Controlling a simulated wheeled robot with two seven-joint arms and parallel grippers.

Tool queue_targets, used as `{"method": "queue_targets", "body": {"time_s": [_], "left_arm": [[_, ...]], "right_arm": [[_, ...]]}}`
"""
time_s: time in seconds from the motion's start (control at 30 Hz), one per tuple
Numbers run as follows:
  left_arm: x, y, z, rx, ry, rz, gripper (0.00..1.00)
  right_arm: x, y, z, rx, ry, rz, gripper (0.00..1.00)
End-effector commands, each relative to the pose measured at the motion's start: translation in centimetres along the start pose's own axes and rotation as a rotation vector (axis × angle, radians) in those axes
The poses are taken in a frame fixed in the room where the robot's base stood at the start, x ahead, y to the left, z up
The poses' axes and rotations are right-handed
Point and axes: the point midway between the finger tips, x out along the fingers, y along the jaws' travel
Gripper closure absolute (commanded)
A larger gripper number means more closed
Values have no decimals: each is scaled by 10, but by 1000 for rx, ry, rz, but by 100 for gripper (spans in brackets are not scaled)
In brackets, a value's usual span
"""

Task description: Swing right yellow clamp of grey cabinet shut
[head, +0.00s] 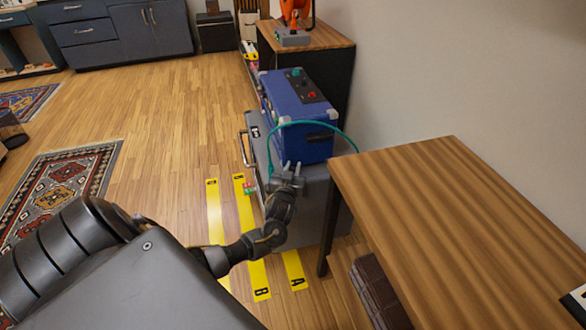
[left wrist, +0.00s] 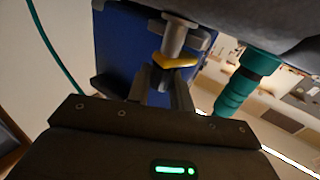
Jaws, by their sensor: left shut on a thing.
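The grey cabinet (head: 316,205) stands between the wooden table and the floor strips, with a blue box (head: 298,108) on top. My left gripper (head: 291,168) is at the cabinet's upper near edge, just below the blue box. In the left wrist view, the yellow clamp (left wrist: 176,61) shows beside a metal post, right at my left fingertips (left wrist: 164,82). The fingers are shut on the clamp's dark end, and its yellow part shows above them. The gripper hides the clamp in the head view. My right gripper is not in view.
A teal cable (head: 338,132) arches over the blue box, and a teal connector (left wrist: 240,86) is close beside my gripper. The wooden table (head: 455,215) is to the right. Yellow strips (head: 251,235) mark the floor at left, where the floor is open.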

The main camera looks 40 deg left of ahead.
Motion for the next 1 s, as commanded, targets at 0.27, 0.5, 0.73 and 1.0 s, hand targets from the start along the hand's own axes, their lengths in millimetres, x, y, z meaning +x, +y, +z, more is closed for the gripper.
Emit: {"method": "queue_targets", "body": {"time_s": [0.27, 0.5, 0.73, 1.0], "left_arm": [[1, -2, -1, 5, -4, 252, 100], [0, 0, -1, -1, -8, 338, 100], [0, 0, -1, -1, -8, 337, 100], [0, 0, -1, 0, -8, 336, 59]], "right_arm": [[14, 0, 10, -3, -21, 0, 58], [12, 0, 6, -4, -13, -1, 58], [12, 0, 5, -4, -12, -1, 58], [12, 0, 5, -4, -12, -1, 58]]}}
